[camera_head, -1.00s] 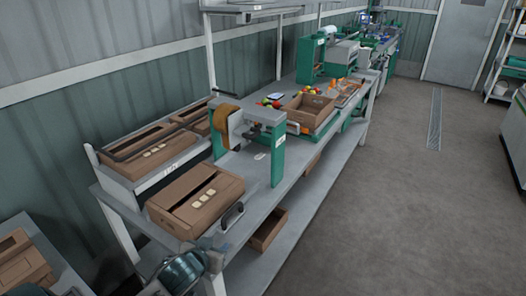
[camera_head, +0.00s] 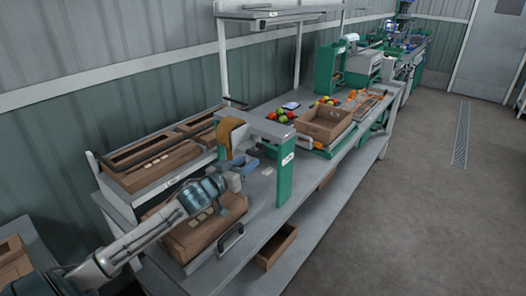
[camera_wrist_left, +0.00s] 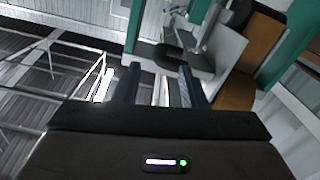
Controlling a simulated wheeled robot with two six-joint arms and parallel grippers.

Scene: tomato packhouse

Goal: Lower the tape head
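The taping machine is a green frame (camera_head: 285,178) with a grey crossbar, a brown tape roll (camera_head: 228,132) and a light tape head plate (camera_head: 240,141). In the left wrist view, the pale plate (camera_wrist_left: 226,66), brown tape (camera_wrist_left: 236,95) and a dark part of the head (camera_wrist_left: 172,60) lie just beyond the fingertips. My left gripper (camera_head: 246,166) is beside the head, below the crossbar, and partly hides it. In the left wrist view my left gripper (camera_wrist_left: 161,85) has its fingers apart, with nothing clearly held between them. Contact cannot be told. My right gripper is out of view.
A closed carton (camera_head: 185,243) lies under my left arm, before the machine. An open carton (camera_head: 325,122) and tomatoes stand beyond the machine. The floor (camera_head: 400,220) at right is clear.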

